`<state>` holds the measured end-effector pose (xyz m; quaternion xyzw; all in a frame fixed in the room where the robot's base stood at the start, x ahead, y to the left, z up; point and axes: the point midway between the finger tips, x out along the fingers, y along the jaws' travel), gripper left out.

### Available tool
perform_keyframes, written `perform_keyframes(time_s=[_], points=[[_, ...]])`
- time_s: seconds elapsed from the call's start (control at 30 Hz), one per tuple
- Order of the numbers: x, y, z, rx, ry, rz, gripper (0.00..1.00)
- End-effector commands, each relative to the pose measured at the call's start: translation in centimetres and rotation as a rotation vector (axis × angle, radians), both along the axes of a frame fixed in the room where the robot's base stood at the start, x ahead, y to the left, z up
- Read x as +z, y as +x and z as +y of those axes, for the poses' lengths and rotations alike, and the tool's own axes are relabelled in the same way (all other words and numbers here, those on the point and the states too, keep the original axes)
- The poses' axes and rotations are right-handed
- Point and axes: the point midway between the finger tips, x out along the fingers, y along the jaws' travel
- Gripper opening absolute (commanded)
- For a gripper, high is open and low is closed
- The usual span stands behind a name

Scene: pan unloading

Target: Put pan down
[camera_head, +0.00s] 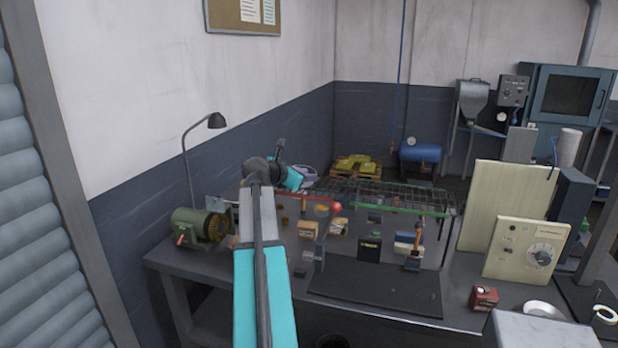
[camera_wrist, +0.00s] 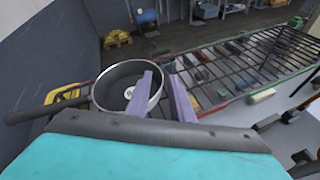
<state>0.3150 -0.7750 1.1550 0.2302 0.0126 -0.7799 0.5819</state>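The pan (camera_wrist: 117,84) has a dark interior, a bright metal rim and a long black handle pointing left in the wrist view. My gripper (camera_wrist: 160,75) has two purple fingers at the pan's right wall, one inside the pan and one outside. They are close together with the wall between them, so the gripper looks shut on the pan. In the head view the pan (camera_head: 308,173) is small and pale, partly hidden behind my gripper (camera_head: 299,180). The pan looks level; whether it touches anything below is hidden.
A wire rack (camera_head: 385,195) with red and green edges spans above the workbench (camera_head: 375,285), right of the pan. Small boxes and tools crowd the bench beneath it. A lamp (camera_head: 200,135) and green motor (camera_head: 198,226) stand left. Yellow sacks (camera_head: 356,163) lie on a pallet behind.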

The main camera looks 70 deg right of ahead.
Motion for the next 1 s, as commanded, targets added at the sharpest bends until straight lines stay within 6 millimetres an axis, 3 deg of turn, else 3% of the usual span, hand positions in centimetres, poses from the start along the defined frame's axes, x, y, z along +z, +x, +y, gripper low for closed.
perform_keyframes(time_s=[0.5, 0.7, 1.0], points=[[2.8, 1.7, 7.4, 0.001, -0.001, 0.001, 0.21], [3.5, 2.1, 8.8, 0.0, 0.0, 0.001, 0.21], [3.7, 2.2, 9.1, -0.001, 0.001, 0.001, 0.21]])
